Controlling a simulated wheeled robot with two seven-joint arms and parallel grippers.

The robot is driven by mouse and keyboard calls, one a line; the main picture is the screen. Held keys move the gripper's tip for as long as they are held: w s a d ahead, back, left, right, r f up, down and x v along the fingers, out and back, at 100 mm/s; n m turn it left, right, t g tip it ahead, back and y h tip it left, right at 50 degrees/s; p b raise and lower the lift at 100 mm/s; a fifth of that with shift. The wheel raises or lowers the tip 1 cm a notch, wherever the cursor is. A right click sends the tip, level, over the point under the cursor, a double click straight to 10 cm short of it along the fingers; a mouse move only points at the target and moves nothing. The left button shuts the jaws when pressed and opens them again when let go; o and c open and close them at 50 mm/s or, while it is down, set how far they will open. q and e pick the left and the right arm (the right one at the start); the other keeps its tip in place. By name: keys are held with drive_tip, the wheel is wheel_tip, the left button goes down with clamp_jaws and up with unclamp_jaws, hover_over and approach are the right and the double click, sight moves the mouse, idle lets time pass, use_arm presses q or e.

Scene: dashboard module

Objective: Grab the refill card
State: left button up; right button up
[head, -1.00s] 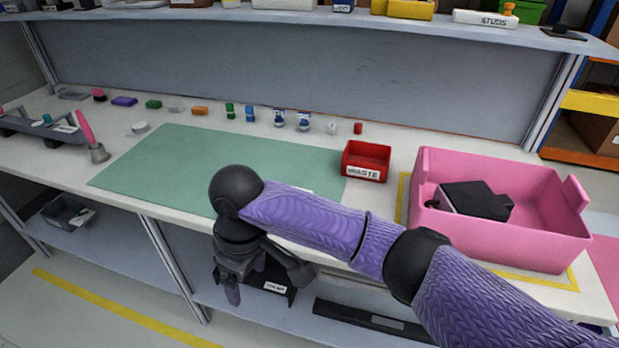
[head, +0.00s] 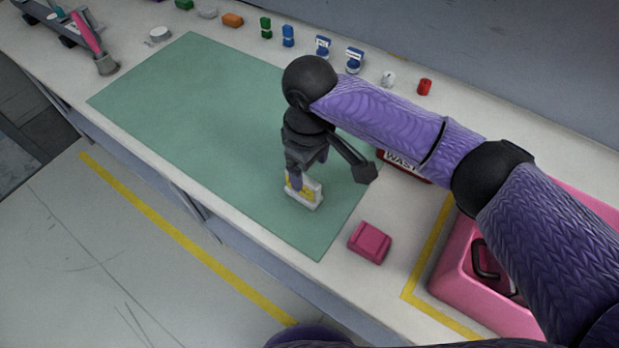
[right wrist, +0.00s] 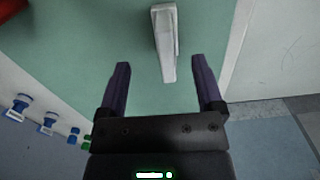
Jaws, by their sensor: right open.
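A small white card with a yellow face (head: 304,190), which looks like the refill card, stands upright on the green mat (head: 200,110) near its front right part. My right gripper (head: 305,172) is just above it and partly hides it. In the right wrist view the card shows as a narrow white edge (right wrist: 165,42). My right gripper's two purple fingers (right wrist: 160,68) are open there, with the card's near end between the tips and a gap on each side. My left gripper is not in view.
A pink block (head: 370,242) lies right of the mat. A pink bin (head: 455,262) with dark contents stands further right. A red waste box (head: 405,165) is partly behind my right arm. Several small coloured items line the back. The mat's left part is clear.

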drive_tip(key=f+b, duration=0.1)
drive_tip(key=f, duration=0.1)
drive_tip(key=a+f+b, duration=0.1)
drive_tip(key=f, duration=0.1)
drive_tip(key=f+b, duration=0.1)
drive_tip(key=f, duration=0.1)
drive_tip(key=shift+w+a+f, duration=0.15)
drive_tip(key=shift+a+f, duration=0.1)
drive_tip(key=shift+f, duration=0.45)
drive_tip(key=shift+r, duration=0.2)
drive_tip(key=shift+c, duration=1.3)
clamp_jaws()
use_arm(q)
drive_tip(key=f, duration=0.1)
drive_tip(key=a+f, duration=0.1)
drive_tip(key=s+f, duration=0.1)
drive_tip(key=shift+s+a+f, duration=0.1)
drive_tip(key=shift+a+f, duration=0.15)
